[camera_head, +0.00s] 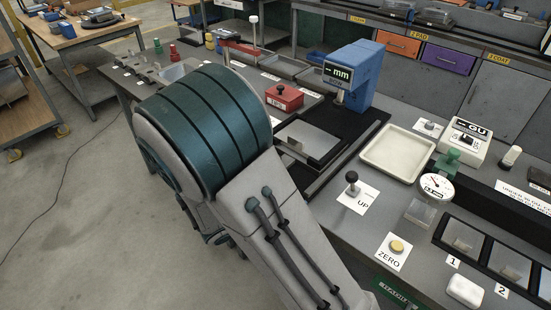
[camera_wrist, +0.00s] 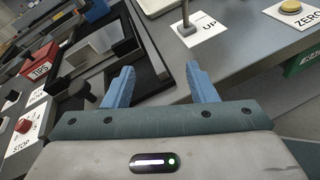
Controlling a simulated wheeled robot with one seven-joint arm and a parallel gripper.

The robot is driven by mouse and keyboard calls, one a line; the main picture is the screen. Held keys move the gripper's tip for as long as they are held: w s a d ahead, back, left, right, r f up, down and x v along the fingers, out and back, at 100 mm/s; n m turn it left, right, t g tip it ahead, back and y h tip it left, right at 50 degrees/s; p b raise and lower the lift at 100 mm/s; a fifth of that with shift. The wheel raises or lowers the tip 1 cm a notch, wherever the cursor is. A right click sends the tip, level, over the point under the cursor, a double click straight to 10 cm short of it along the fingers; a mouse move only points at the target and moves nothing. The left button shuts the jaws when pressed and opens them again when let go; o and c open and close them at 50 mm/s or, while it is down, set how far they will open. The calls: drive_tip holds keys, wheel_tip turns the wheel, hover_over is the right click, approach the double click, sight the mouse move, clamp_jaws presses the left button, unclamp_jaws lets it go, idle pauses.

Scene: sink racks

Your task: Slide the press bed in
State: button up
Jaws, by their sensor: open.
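A blue press-like unit with an "mm" display (camera_head: 348,77) stands on a black base at the back of the bench. In front of it, a flat bed with a grey plate and black edge (camera_head: 311,138) sits out on the black base, its near part hidden by my arm.
A red box (camera_head: 284,97) stands left of the bed. A cream tray (camera_head: 397,153), an UP lever (camera_head: 352,180) and a yellow ZERO button (camera_head: 396,247) lie to the right. A red STOP dial (camera_wrist: 24,126) is at the wrist view's left edge.

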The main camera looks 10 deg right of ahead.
drive_tip(key=w+a+f+n+t+y, duration=0.2)
drive_tip(key=w+a+n+t, duration=0.2)
drive_tip(key=a+n+t, duration=0.45)
drive_tip(key=shift+g, duration=0.25)
drive_tip(key=p+x, duration=0.1)
drive_tip(key=x, duration=1.3)
drive_tip(key=shift+w+a+f+p, duration=0.15)
drive_tip(key=shift+w+a+p, duration=0.05)
drive_tip(key=shift+p, duration=0.2)
clamp_jaws()
